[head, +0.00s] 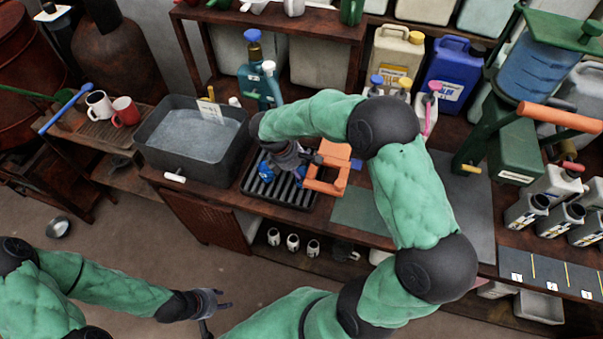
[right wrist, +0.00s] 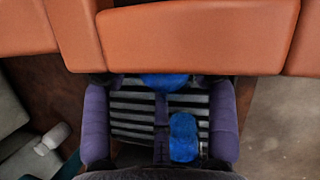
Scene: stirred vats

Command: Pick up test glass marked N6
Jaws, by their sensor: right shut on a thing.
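Several grey test glasses (head: 525,210) with white labels stand at the right of the counter; I cannot read N6 on any. My right gripper (head: 312,158) is above the black ribbed rack (head: 300,200) and shut on an orange block-like piece (head: 328,178). In the right wrist view the orange piece (right wrist: 190,38) spans the top and hides the fingertips; the finger sides show below it. Blue items (right wrist: 183,137) lie over the rack beneath. My left gripper (head: 218,313) is open and empty, low in front of the counter.
A grey basin (head: 155,150) of water stands left of the rack. Two mugs (head: 125,112) stand further left. A dark mat (head: 545,268) with numbered labels lies at front right. Small cups (head: 292,242) stand on the lower shelf. A green stand (head: 515,150) rises behind the glasses.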

